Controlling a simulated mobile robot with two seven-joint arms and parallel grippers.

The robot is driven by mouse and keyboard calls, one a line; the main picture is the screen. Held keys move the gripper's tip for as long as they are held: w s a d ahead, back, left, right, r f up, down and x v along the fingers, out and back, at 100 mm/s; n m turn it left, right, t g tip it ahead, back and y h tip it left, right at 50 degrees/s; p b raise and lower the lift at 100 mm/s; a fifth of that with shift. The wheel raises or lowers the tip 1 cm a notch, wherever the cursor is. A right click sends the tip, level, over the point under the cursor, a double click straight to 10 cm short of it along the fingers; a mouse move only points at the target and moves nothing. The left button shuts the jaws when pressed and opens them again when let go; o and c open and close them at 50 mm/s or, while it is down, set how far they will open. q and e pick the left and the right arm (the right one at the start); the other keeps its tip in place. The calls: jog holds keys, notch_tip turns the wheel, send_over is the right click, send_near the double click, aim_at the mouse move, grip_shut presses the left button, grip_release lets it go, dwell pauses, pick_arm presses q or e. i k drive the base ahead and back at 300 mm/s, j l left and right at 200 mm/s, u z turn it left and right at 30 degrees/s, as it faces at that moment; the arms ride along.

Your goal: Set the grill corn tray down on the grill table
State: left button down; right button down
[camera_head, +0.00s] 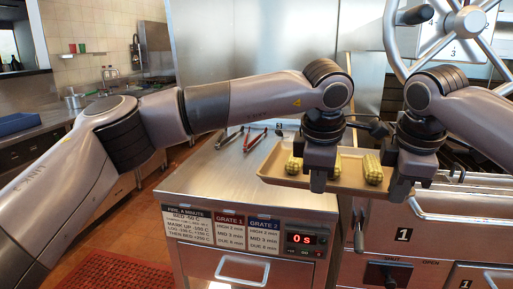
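The tan grill corn tray (274,161) is in the middle right of the head view, with yellow corn pieces (373,169) in it. It overlaps the right part of the steel grill table (215,177) and reaches past the table's right edge in the picture. My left gripper (318,184) is shut on the tray's near rim. My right gripper (400,188) is shut on the tray near its right end. The fingers hide parts of the rim. Whether the tray's underside touches the table cannot be seen.
Red-handled tongs (254,140) lie at the back of the table. A timer (300,239) and grate signs (229,230) are on its front. The grill (458,205) with a large handwheel (462,22) stands to the right. The table's left part is clear.

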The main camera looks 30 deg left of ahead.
aim_at(252, 172)
jog(key=i+j, duration=0.1)
jog(key=j, duration=0.3)
jog(key=j+u, duration=0.15)
jog(key=j, duration=0.2)
jog(key=i+j, duration=0.3)
jog(key=i, duration=0.1)
